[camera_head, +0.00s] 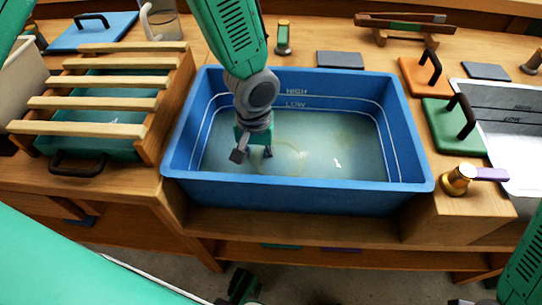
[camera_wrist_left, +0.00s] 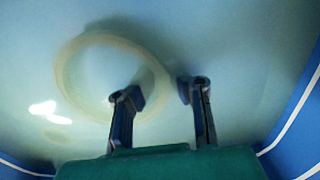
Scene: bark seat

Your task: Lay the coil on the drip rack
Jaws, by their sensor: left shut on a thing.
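The coil is a pale ring lying in the water of the blue tub, faint in the head view (camera_head: 304,157) and clearer in the left wrist view (camera_wrist_left: 66,72). My left gripper (camera_head: 253,154) reaches down into the tub at the coil's left side. In the left wrist view its two fingers (camera_wrist_left: 162,100) stand on either side of the coil's band, one inside the ring and one outside, shut on it. The drip rack (camera_head: 106,82), pale wooden slats above a teal tray, stands left of the tub.
The blue tub's walls (camera_head: 300,190) surround my left gripper. A blue lid (camera_head: 92,32) lies behind the rack. Right of the tub are an orange lid (camera_head: 418,78), a green lid (camera_head: 450,135), a brass valve (camera_head: 457,180) and a metal basin (camera_head: 515,150).

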